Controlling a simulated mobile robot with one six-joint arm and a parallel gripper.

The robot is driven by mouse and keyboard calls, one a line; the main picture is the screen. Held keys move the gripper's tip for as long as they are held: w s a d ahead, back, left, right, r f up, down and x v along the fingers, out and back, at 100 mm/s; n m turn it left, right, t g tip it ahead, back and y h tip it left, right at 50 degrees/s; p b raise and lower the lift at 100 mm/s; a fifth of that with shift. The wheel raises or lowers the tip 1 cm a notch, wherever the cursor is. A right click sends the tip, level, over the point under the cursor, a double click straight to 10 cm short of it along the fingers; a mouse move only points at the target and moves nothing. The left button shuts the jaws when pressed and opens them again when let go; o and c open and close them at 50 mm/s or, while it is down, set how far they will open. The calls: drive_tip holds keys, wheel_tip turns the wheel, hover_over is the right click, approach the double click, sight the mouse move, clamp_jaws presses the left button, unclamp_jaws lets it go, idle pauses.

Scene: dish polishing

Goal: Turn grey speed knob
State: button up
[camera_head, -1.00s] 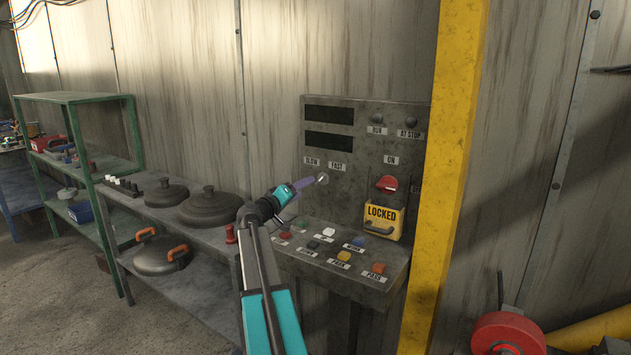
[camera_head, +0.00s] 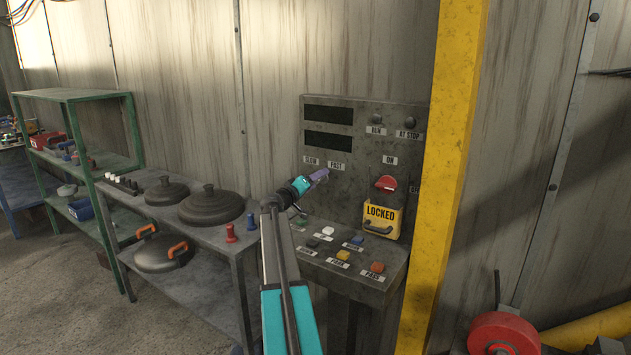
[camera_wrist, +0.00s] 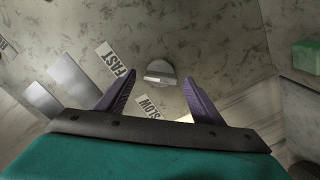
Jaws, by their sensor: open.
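The grey speed knob (camera_wrist: 160,74) is a round dial with a raised bar. It is on the panel between the FAST label (camera_wrist: 116,64) and the SLOW label (camera_wrist: 148,106) in the wrist view. My gripper (camera_wrist: 157,92) is open, with a purple finger on either side of the view and the knob centred just beyond the gap. The fingers look apart from the knob. In the head view my gripper (camera_head: 320,176) is in front of the control panel (camera_head: 345,178), just below the FAST label, and hides the knob.
Below are coloured buttons on a sloped desk (camera_head: 330,275). A yellow LOCKED box (camera_head: 381,217) with a red switch (camera_head: 386,183) is to the right, beside a yellow post (camera_head: 447,150). A bench with dark lids (camera_head: 212,207) stands to the left.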

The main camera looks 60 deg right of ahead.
drive_tip(key=c, duration=1.1)
drive_tip(key=shift+o, duration=0.3)
drive_tip(key=shift+n, duration=0.4)
drive_tip(key=shift+f+n, duration=0.2)
drive_tip(key=shift+n, duration=3.6)
drive_tip(key=shift+f+n, duration=0.2)
drive_tip(key=shift+n, duration=3.6)
